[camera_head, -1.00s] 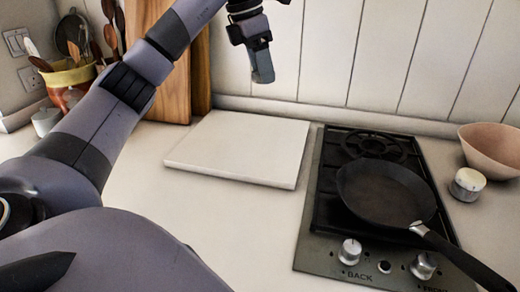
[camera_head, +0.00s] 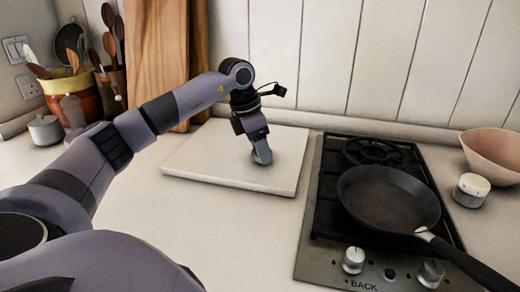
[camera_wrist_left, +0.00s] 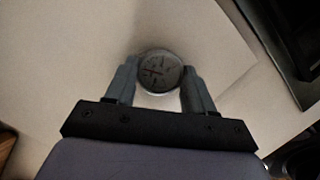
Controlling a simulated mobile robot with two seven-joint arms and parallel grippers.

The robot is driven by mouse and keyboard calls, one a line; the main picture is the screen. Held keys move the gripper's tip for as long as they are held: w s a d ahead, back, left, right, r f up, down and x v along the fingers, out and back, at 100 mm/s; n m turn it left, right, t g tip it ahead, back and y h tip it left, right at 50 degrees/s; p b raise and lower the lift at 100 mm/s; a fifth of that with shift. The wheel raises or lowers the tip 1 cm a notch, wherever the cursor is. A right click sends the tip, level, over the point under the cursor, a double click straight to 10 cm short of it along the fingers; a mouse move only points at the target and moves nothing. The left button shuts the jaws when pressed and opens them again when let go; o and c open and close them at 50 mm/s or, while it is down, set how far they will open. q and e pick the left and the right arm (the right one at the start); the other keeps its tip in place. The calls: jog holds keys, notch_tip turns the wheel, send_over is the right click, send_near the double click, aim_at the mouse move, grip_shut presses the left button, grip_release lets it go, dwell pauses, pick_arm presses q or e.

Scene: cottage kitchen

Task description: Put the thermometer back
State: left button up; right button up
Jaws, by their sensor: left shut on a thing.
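The thermometer (camera_wrist_left: 160,71) shows in the left wrist view as a small round dial with a pale face and a red needle. My left gripper (camera_head: 262,157) is shut on it, with one finger on each side of the dial. In the head view the gripper points down over the right part of the white board (camera_head: 205,167), low and close to its surface. I cannot tell whether the thermometer touches the board. The thermometer is hidden in the head view by the fingers. My right gripper is not in view.
A black hob (camera_head: 325,215) with a frying pan (camera_head: 385,200) stands right of the board. A white-topped cylinder (camera_head: 471,190) and a pink bowl (camera_head: 495,150) are farther right. Utensil pots (camera_head: 75,97), a lidded jar (camera_head: 45,130) and wooden boards (camera_head: 157,60) stand at back left.

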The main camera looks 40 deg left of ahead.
pick_arm(q)
jog(key=shift+f, duration=0.25)
jog(key=shift+f, duration=0.15)
jog(key=o, duration=1.2)
jog(key=shift+c, duration=0.2)
jog(key=v, duration=1.2)
jog(key=shift+p, duration=0.35)
jog(key=shift+d, duration=0.1)
